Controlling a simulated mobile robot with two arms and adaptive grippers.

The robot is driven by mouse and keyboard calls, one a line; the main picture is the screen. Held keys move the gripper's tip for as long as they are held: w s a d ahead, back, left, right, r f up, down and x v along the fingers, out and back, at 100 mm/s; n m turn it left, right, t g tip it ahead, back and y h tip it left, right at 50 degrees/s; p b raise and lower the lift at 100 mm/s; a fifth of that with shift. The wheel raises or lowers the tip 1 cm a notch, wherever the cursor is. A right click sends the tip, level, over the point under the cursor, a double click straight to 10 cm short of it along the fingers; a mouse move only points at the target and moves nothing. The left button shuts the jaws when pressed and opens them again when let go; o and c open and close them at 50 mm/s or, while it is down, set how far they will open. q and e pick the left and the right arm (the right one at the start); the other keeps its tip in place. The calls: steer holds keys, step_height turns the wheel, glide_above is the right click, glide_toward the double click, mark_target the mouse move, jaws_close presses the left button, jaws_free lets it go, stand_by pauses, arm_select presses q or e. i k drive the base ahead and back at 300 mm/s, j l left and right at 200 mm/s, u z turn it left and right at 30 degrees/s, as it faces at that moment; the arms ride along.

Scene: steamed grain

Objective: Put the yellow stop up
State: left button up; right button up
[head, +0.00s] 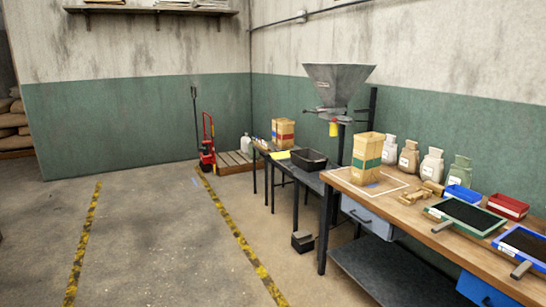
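A small yellow piece (333,129) hangs under the grey metal hopper (338,82), beside its stand. A flat yellow item (280,155) lies on the far dark bench, left of the black tray (309,160). I cannot tell from this distance which of these is the yellow stop, or how the piece under the hopper is fixed. Neither of my grippers is in the head view.
A wooden workbench (395,200) at right holds a paper bag (367,157), several small sacks, trays and bins. A red pallet truck (208,150) stands by a wooden pallet (234,163). A dark block (302,241) lies on the floor. Floor at left is clear.

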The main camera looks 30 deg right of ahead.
mark_target(286, 154)
steer(key=i+l+z, duration=0.2)
steer(key=i, duration=0.15)
steer(key=i+l+z, duration=0.2)
steer(key=i, duration=0.15)
steer(key=i+z, duration=0.45)
steer(key=i, duration=1.7)
steer(key=i+l, duration=0.1)
steer(key=i, duration=2.25)
